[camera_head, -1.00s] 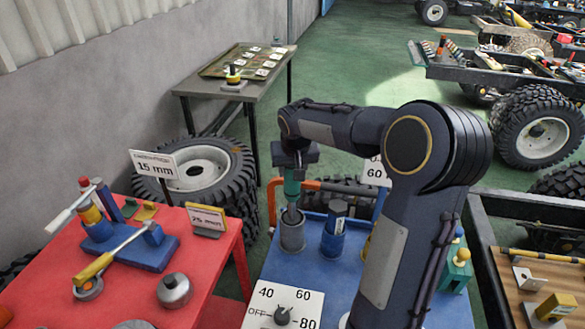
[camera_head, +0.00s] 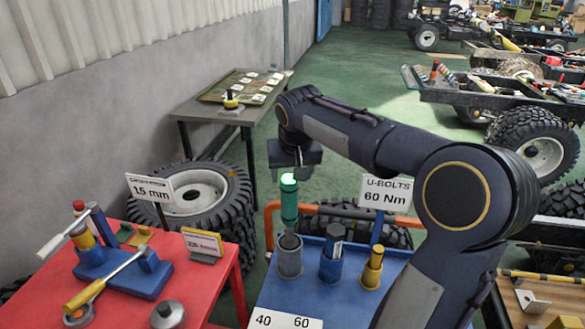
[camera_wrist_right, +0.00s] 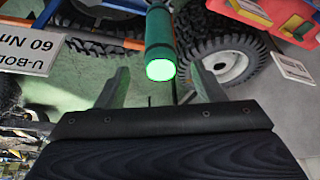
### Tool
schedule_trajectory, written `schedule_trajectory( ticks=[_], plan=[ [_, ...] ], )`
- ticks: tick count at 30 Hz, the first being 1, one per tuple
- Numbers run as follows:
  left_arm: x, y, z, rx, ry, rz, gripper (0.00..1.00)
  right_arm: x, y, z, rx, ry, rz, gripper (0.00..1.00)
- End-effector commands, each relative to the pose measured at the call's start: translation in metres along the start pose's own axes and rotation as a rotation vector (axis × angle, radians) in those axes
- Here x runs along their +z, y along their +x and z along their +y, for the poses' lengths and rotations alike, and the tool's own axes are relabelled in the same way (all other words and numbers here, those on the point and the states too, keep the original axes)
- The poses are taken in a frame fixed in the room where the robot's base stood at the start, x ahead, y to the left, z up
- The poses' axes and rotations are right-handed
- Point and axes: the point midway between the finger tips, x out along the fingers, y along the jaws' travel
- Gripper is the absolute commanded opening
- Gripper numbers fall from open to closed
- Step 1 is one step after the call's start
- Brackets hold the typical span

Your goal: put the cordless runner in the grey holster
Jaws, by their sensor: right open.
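The cordless runner (camera_head: 289,203) is a green cylinder with a bright green end cap. It stands upright with its lower end in the grey holster (camera_head: 290,258) on the blue cart top. The runner also shows in the wrist view (camera_wrist_right: 160,42), its lit end facing me. My right gripper (camera_head: 297,172) is just above the runner's top. Its two fingers are spread apart and empty, as the wrist view shows. My left gripper is in no view.
A blue holster (camera_head: 331,264) and a yellow one (camera_head: 372,271) stand right of the grey one. An orange rail (camera_head: 345,213) and the U-BOLTS 60 Nm sign (camera_head: 386,195) are behind. A red table (camera_head: 195,280) with tools is at left.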

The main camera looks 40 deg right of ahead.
Motion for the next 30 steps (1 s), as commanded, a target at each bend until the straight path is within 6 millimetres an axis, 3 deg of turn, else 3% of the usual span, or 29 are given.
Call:
schedule_trajectory(
  ticks=[6,11,14,17,24,27,30],
  plan=[
    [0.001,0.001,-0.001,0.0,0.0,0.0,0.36,-0.001,-0.025,0.0,0.0,-0.001,0.002,0.62],
    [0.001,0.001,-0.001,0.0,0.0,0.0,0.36,0.001,-0.028,0.0,-0.002,-0.001,0.0,0.62],
    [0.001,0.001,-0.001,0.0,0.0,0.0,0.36,0.015,-0.032,-0.002,-0.03,-0.017,-0.004,0.62],
    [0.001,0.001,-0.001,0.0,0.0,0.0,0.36,0.053,-0.039,-0.008,-0.104,-0.058,-0.013,0.62],
    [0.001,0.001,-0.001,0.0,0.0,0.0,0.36,0.198,-0.045,-0.036,-0.363,-0.184,-0.022,0.62],
    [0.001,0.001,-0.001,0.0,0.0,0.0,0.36,0.249,-0.039,-0.046,-0.443,-0.215,-0.018,0.62],
    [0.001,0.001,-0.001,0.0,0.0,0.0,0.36,0.284,-0.033,-0.054,-0.497,-0.234,-0.015,0.62]
  ],
)
